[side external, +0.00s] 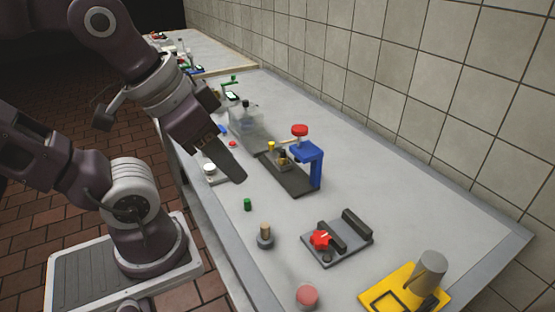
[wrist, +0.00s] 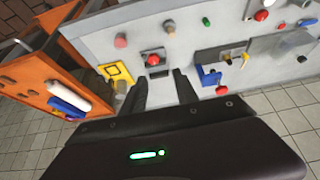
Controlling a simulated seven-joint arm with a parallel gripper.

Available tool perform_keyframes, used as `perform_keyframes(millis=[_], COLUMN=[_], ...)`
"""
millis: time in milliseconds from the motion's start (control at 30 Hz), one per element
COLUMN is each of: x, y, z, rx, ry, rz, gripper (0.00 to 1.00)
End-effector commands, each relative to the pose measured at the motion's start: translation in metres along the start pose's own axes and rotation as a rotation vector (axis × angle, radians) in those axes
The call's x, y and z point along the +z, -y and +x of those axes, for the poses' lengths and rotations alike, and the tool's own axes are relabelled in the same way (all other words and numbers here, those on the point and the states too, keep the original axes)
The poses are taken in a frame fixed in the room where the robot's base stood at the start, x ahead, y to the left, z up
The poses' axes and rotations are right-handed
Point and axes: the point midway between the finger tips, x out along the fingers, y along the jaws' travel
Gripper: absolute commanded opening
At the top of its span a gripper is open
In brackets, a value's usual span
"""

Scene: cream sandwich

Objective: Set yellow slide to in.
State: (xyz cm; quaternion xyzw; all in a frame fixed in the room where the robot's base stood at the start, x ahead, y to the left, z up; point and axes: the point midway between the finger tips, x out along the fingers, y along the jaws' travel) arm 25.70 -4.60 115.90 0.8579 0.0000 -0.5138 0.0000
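Two yellow things show, and I cannot tell which is the yellow slide. A yellow plate (side external: 405,291) with a dark square outline and a grey cylinder (side external: 429,271) lies at the near right of the bench; it also shows in the wrist view (wrist: 117,75). A small yellow knob (side external: 271,146) stands by the dark rail base (side external: 296,182) of the blue stand (side external: 309,164); yellow there also shows in the wrist view (wrist: 244,57). My gripper (side external: 236,171) is above the bench, left of the rail base; in the wrist view (wrist: 160,88) its fingers are apart and empty.
A grey block with a red knob (side external: 321,239) sits between the blue stand and the yellow plate. A pink-topped button (side external: 307,295), a peg (side external: 265,236) and a green cylinder (side external: 247,204) stand along the front. A tiled wall (side external: 450,110) bounds the back. Orange shelving (wrist: 50,75) is at left.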

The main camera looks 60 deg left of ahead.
Motion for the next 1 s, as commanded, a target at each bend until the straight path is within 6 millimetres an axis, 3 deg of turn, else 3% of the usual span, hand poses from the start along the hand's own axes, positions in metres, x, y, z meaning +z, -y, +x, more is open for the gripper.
perform_keyframes(millis=[467,567,667,767,833,900,1000], x=[-0.007,-0.036,-0.088,-0.14,-0.169,-0.187,-0.19], y=[0.0,0.002,0.019,0.057,0.098,0.147,0.227], z=[0.001,0.006,0.024,0.056,0.085,0.119,0.172], rx=[0.01,0.059,0.142,0.232,0.299,0.371,0.483], ry=[0.031,0.159,0.334,0.476,0.556,0.62,0.684], rz=[-0.05,-0.271,-0.631,-0.996,-1.242,-1.478,-1.789], gripper=[0.39,0.39,0.39,0.39,0.39,0.39,0.39])
